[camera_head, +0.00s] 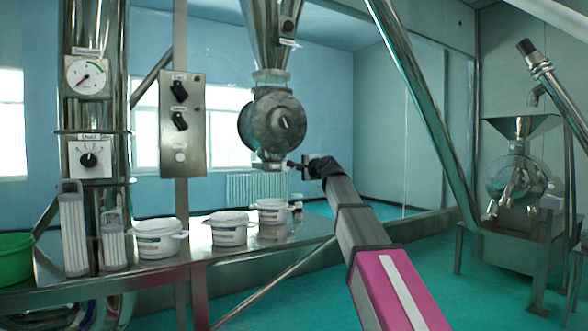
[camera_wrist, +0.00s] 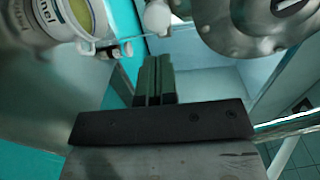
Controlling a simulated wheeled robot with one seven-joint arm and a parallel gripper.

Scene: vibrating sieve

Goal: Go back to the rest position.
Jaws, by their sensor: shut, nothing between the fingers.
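My gripper (camera_head: 300,165) is at the end of my raised arm in the head view, just right of the round metal valve housing (camera_head: 275,124) under the steel hopper. In the wrist view my gripper (camera_wrist: 154,62) shows its two dark fingers side by side, closed together with nothing between them. The valve housing fills the upper right of the wrist view (camera_wrist: 250,25). I cannot tell from these frames whether the fingertips touch anything.
White tubs (camera_head: 229,228) stand on a metal table (camera_head: 200,250), with a green bowl (camera_head: 15,258) at left. A control box (camera_head: 182,124) hangs left of the hopper. A slanted steel pipe (camera_head: 425,110) crosses right of my arm.

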